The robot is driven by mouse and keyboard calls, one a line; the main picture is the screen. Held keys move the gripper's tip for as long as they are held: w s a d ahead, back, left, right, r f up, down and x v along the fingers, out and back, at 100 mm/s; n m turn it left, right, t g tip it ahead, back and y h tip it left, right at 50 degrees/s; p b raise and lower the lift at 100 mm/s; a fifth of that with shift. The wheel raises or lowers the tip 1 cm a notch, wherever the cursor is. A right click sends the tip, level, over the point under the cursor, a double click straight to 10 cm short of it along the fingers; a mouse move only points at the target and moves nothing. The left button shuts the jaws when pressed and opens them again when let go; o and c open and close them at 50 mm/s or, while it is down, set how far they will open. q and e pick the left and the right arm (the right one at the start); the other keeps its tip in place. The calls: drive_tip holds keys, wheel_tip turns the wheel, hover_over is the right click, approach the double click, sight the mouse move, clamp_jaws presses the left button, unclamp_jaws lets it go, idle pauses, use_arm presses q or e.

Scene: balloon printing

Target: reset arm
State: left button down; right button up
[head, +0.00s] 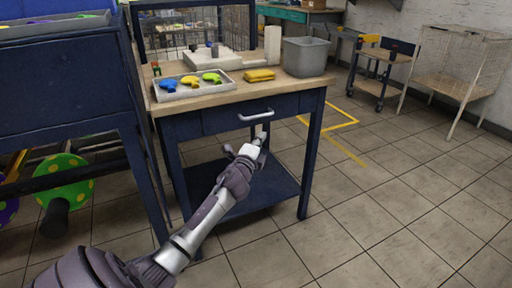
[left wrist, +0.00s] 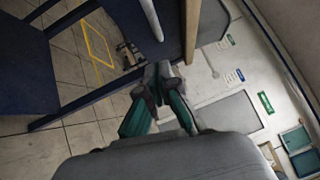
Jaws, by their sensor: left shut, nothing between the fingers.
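My left arm reaches in from the bottom left of the head view toward the front of the blue workbench (head: 315,110). My left gripper (head: 262,138) is shut and empty, just below the drawer handle (head: 256,116). In the left wrist view the left gripper (left wrist: 160,75) has its dark fingertips together, with nothing between them. The pale handle bar (left wrist: 152,20) lies just beyond the tips there; I cannot tell if they touch. My right gripper is not in view.
On the bench stand a tray (head: 226,90) with blue, yellow and green balloon shapes, a yellow packet (head: 259,75) and a grey bin (head: 306,57). A dark blue cabinet (head: 60,90) stands close on the left.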

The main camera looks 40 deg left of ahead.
use_arm(q)
drive_tip(key=v, duration=0.5)
drive_tip(key=shift+d+r, duration=0.15)
